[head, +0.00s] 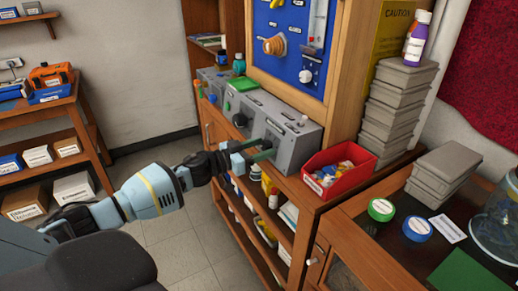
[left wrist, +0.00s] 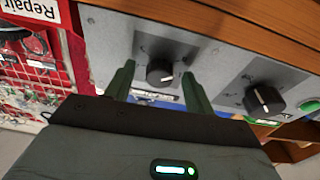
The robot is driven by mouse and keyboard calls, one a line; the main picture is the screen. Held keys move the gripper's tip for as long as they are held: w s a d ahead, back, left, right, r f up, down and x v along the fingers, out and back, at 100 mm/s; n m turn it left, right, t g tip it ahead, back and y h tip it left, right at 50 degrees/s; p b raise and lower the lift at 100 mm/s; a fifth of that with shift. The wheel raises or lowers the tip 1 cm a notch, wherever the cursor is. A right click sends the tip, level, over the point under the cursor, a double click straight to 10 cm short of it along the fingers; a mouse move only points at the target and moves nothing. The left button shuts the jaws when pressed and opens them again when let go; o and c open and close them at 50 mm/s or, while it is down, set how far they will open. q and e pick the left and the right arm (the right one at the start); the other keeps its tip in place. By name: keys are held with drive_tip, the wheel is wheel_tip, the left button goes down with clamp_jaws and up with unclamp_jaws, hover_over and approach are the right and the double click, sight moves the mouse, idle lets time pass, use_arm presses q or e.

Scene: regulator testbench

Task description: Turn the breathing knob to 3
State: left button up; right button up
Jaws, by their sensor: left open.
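A grey test box (head: 292,148) sits on the wooden bench, with its front towards my left arm. My left gripper (head: 262,152) is at that front face, fingers pointing at it. In the left wrist view, the open fingers (left wrist: 158,78) stand on either side of a round black knob (left wrist: 160,71) with a pale pointer mark. Gaps show between the knob and both fingers. A second black knob (left wrist: 264,100) with a white pointer line is to the right, outside the fingers. The knob labels and scales are too small to read. My right gripper is not in view.
A red bin (head: 340,172) of small parts stands just right of the box. Stacked grey cases (head: 400,105) are behind it. A blue panel (head: 290,60) with its own knob rises behind the box. A green button (left wrist: 309,105) lies beyond the second knob. Floor left of the bench is clear.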

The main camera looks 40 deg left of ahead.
use_arm(q)
drive_tip(key=c, duration=1)
